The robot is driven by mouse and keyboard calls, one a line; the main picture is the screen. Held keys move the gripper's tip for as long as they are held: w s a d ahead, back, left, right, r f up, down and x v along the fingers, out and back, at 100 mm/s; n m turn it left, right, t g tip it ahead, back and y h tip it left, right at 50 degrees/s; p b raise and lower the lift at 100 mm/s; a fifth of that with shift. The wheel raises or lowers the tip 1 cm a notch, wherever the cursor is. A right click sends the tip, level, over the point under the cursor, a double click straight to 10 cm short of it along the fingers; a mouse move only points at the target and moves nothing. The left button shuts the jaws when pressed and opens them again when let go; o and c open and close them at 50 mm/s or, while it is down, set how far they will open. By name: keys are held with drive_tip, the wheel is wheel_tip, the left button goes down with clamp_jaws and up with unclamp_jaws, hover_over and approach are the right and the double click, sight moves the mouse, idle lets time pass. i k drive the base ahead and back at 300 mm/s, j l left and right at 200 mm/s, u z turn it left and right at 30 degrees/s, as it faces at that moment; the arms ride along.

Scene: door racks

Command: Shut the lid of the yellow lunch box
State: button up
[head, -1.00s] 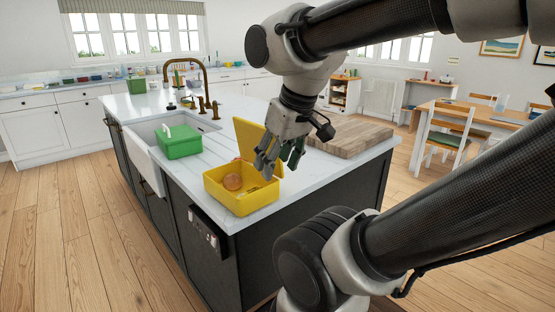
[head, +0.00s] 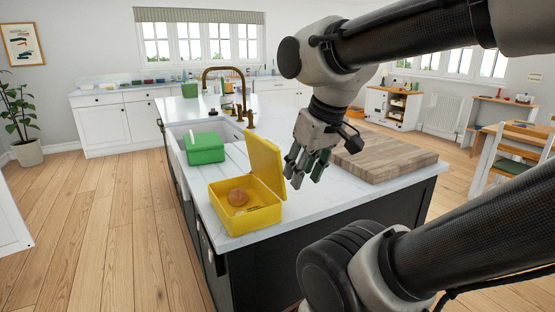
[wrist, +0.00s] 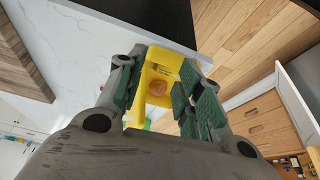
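The yellow lunch box (head: 250,222) stands open near the front edge of the island worktop. Its lid (head: 266,162) stands up, roughly upright, from the box's right side. A round brown item (head: 238,197) lies inside the box; it also shows in the wrist view (wrist: 158,88). My gripper (head: 305,178) is just right of the lid, above the worktop, with its fingers apart and nothing held. In the wrist view the box (wrist: 161,60) shows in the gap between the fingers. I cannot tell whether a finger touches the lid.
A green box (head: 206,148) stands behind the yellow one, by the white sink (head: 176,152). A thick wooden board (head: 385,160) lies on the worktop right of my gripper. A brass tap (head: 240,85) rises at the back. Bare worktop (head: 320,205) lies right of the lunch box.

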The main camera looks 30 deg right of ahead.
sight(265, 157)
drive_tip(key=l+u, duration=0.15)
drive_tip(key=l, duration=0.25)
drive_tip(key=k+l+u, duration=0.1)
drive_tip(key=l, duration=0.3)
drive_tip(key=k+l+u, duration=0.15)
drive_tip(key=l, duration=0.3)
drive_tip(key=k+l+u, duration=0.15)
drive_tip(key=l, duration=0.25)
drive_tip(key=k+l+u, duration=0.1)
drive_tip(key=l, duration=0.25)
drive_tip(key=k+l+u, duration=0.15)
drive_tip(key=l, duration=0.25)
